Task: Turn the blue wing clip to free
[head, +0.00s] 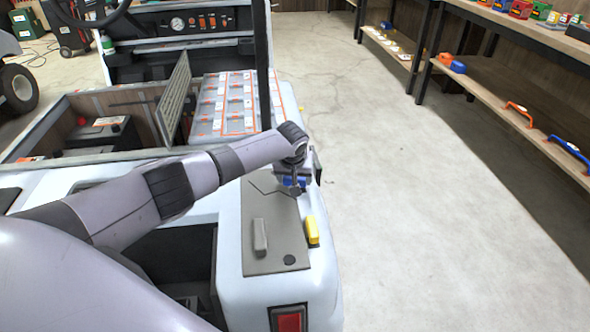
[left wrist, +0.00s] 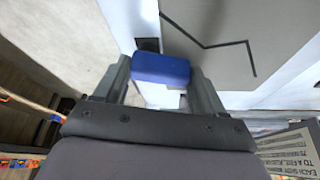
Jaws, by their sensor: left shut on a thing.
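The blue wing clip (head: 290,182) sits at the far right corner of the grey plate (head: 280,215) on the cart's white body. In the head view my left gripper (head: 295,178) reaches down over it and hides part of it. In the left wrist view the blue wing clip (left wrist: 161,68) lies crosswise between the two fingers of my left gripper (left wrist: 162,82), which is shut on it. The clip's underside and any latch parts below it are hidden. My right gripper is not in view.
A yellow clip (head: 312,230) stands at the plate's right edge, and a grey handle (head: 260,237) stands on the plate. An open bay with a battery (head: 100,133) and a panel of orange-marked cells (head: 222,105) lie beyond my arm. A dark post (head: 262,65) rises behind. The floor at right is clear.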

